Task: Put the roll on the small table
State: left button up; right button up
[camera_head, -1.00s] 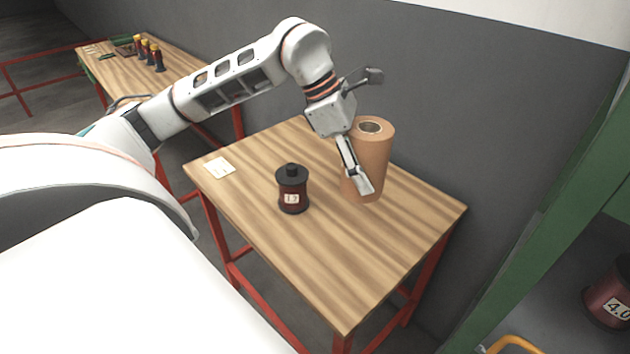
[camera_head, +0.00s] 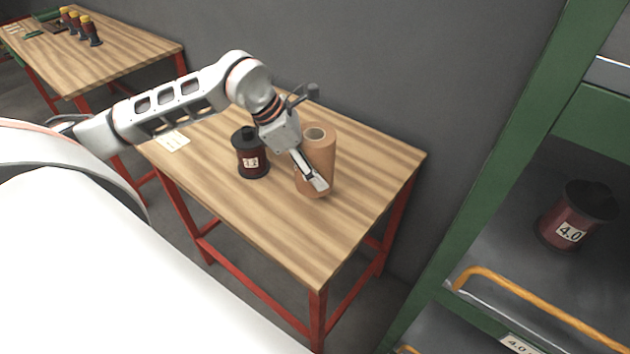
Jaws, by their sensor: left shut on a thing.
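The roll (camera_head: 320,150) is a tan-brown upright cylinder with a hollow core, at the back right part of the small table (camera_head: 290,235). The table has a striped wooden top and red legs. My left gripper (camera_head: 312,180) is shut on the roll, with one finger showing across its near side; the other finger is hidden. The roll's base appears at the tabletop, but I cannot tell whether it touches. My right gripper is not in view.
A dark red spool (camera_head: 251,155) with a black cap stands left of the roll. A green shelf frame (camera_head: 480,180) with a 4.0 spool (camera_head: 577,217) stands at right. The front of the tabletop is clear.

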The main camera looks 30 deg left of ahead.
pick_arm(q)
jog(key=shift+f, duration=2.55)
jog(key=shift+f, duration=0.15)
jog(key=o, duration=1.7)
jog(key=v, duration=1.2)
jog(key=shift+b, duration=0.35)
